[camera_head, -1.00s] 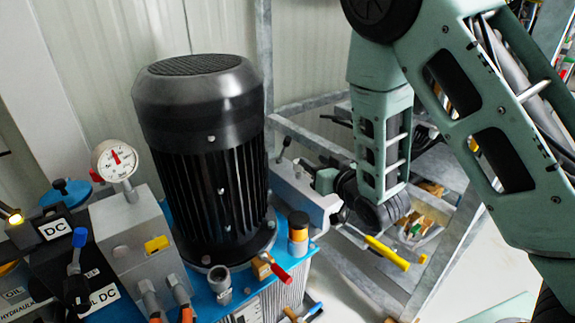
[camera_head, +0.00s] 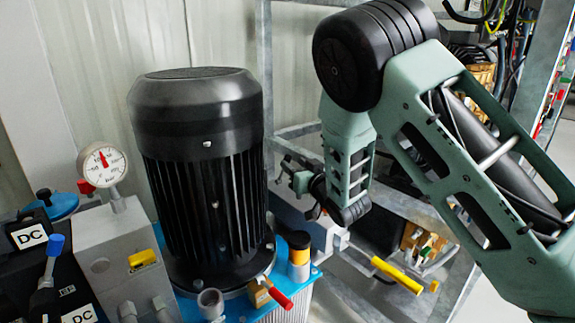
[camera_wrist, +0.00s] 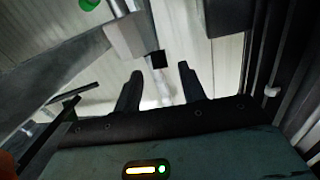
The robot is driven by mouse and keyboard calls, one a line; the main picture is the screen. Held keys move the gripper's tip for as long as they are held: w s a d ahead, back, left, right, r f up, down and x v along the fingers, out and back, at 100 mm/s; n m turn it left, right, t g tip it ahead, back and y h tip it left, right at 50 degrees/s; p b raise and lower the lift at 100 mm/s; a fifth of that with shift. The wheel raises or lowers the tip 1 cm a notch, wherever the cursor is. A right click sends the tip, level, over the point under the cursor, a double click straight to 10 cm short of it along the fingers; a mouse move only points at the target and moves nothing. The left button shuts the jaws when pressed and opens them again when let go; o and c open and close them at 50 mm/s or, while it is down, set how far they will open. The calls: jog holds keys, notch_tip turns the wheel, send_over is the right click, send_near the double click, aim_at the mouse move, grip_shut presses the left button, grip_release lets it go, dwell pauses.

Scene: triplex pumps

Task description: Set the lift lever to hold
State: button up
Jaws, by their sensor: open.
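No lever in view carries a readable "lift" or "hold" label. In the wrist view my gripper (camera_wrist: 158,82) is open, its two dark fingers apart. A pale rod with a black block-like end (camera_wrist: 158,60) shows beyond and between the fingertips; I cannot tell if it is the lift lever or how far off it is. In the head view my gripper (camera_head: 297,176) is just right of the black motor, above a grey block (camera_head: 322,232), partly hidden by my wrist. A blue-knobbed lever (camera_head: 54,246) stands upright at the far left, away from my gripper.
The large black motor (camera_head: 198,165) stands close left of my gripper. A pressure gauge (camera_head: 102,164), a red-handled valve (camera_head: 278,298) and a yellow handle (camera_head: 397,275) are around it. A grey metal frame (camera_head: 350,285) stands behind and right of my arm.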

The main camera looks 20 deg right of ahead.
aim_at(290, 160)
jog(key=shift+b+x, duration=0.6)
jog(key=shift+x, duration=1.9)
grip_shut()
